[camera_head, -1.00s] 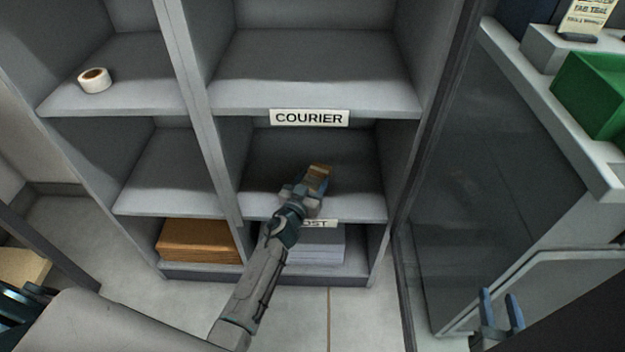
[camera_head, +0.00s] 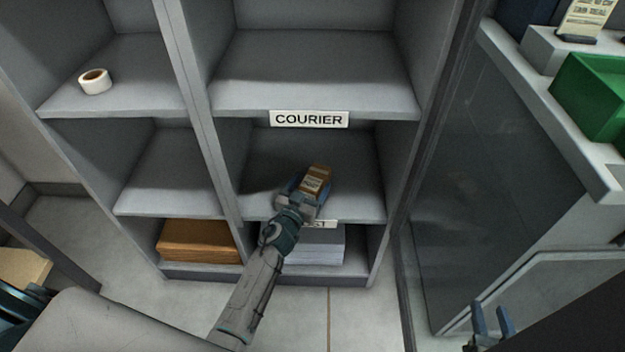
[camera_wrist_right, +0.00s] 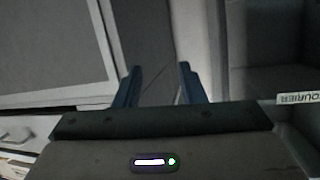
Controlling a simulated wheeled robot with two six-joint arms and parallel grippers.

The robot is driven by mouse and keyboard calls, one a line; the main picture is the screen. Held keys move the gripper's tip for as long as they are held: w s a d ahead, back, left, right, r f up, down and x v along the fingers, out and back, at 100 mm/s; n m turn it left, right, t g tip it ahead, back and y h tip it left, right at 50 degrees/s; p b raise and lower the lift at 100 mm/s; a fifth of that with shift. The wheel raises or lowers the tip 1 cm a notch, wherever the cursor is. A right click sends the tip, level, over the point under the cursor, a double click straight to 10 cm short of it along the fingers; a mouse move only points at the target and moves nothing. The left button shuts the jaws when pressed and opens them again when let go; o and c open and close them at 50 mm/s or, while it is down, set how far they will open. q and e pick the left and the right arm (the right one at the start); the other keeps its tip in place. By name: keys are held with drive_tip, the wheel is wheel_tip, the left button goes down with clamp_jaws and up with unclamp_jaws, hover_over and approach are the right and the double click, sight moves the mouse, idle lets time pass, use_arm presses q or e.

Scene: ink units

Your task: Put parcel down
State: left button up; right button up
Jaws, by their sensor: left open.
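The parcel (camera_head: 316,178) is a small brown box with a pale label. It is in the middle compartment of the shelf unit, below the COURIER sign (camera_head: 309,119), and seems to rest on that compartment's floor (camera_head: 350,196). My left gripper (camera_head: 309,189) reaches in from the front and is open. Its blue fingers are beside the near end of the parcel; whether they touch it I cannot tell. My right gripper (camera_head: 492,320) is open and empty at the lower right; its fingers also show in the right wrist view (camera_wrist_right: 160,86).
A tape roll (camera_head: 95,81) lies in the upper left compartment. Brown envelopes (camera_head: 198,241) and white paper (camera_head: 318,246) fill the bottom compartments. A partly hidden sign (camera_head: 325,223) is on the lower shelf edge. A green box (camera_head: 595,95) stands on the right counter.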

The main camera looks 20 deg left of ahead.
use_arm(q)
drive_tip(key=s, duration=0.6)
drive_tip(key=shift+a+p, duration=0.3)
drive_tip(key=shift+a, duration=0.05)
drive_tip(key=s+a+r+n+g+y, duration=0.1)
drive_tip(key=s+a+r+y, duration=0.15)
drive_tip(key=s, duration=0.55)
drive_tip(key=s+a+r+n+g+y, duration=0.1)
drive_tip(key=s+a+n+g, duration=0.15)
drive_tip(key=s, duration=0.45)
drive_tip(key=s+d+r+m+g+h, duration=0.2)
drive_tip(key=s+d+r+h, duration=0.1)
drive_tip(key=s, duration=0.7)
drive_tip(key=shift+s+r, duration=0.15)
use_arm(e)
drive_tip(key=s+f+g, duration=0.2)
drive_tip(key=s+f, duration=0.1)
drive_tip(key=shift+a+f+g, duration=0.3)
drive_tip(key=shift+f+g, duration=0.1)
use_arm(q)
drive_tip(key=shift+d+g, duration=0.1)
drive_tip(key=shift+g, duration=0.15)
